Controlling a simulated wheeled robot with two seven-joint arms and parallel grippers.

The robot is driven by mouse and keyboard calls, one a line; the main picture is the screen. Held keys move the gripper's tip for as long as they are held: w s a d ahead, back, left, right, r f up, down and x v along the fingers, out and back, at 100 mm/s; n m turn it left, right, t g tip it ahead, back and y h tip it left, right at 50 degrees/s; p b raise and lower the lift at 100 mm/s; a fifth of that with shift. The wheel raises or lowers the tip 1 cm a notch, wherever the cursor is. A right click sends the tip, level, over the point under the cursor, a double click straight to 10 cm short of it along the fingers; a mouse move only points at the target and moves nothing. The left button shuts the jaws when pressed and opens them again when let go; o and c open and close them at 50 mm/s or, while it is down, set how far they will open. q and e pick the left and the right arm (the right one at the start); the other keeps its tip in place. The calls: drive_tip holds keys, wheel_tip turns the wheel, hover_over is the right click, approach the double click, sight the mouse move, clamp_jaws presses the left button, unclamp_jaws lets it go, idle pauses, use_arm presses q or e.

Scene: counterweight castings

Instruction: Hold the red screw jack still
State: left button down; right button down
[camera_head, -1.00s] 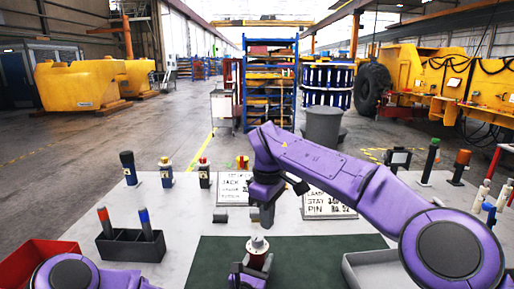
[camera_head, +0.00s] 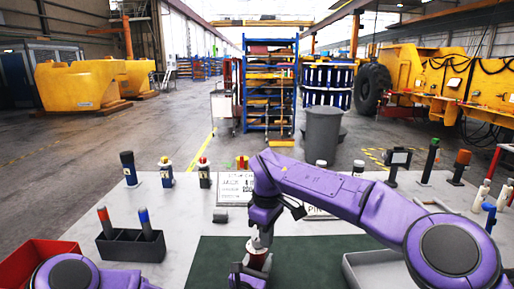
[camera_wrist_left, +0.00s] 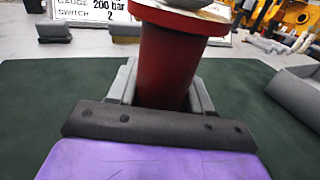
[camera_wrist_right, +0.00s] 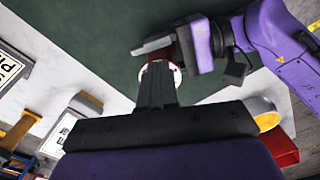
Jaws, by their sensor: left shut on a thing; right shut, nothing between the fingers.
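The red screw jack (camera_head: 257,262) stands upright on the dark green mat (camera_head: 318,258) near the front middle of the table. In the left wrist view its red body (camera_wrist_left: 168,68) rises between the grey fingers of my left gripper (camera_wrist_left: 165,92), which is shut on it. My right gripper (camera_head: 263,238) is shut and empty, pointing down at the jack's metal head, which it largely covers. I cannot tell whether its tips touch the head. The right wrist view shows my right gripper (camera_wrist_right: 157,82) in front of the jack, with only part of the jack visible behind it.
A dark caddy (camera_head: 130,247) with two cylinders and a red bin (camera_head: 38,254) are at left. A grey tray (camera_head: 362,270) is at right, partly behind my right arm. A white placard (camera_head: 234,188) and several upright bottle-like items stand at the back. The mat beside the jack is clear.

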use_arm(q)
drive_tip(key=shift+f, duration=0.1)
use_arm(e)
drive_tip(key=shift+w+d, duration=0.15)
drive_tip(key=shift+w, duration=0.35)
idle(0.5)
drive_tip(key=shift+s+d, duration=0.1)
drive_tip(key=shift+d, duration=0.2)
wheel_tip(320, 180, up, 6)
idle(0.4)
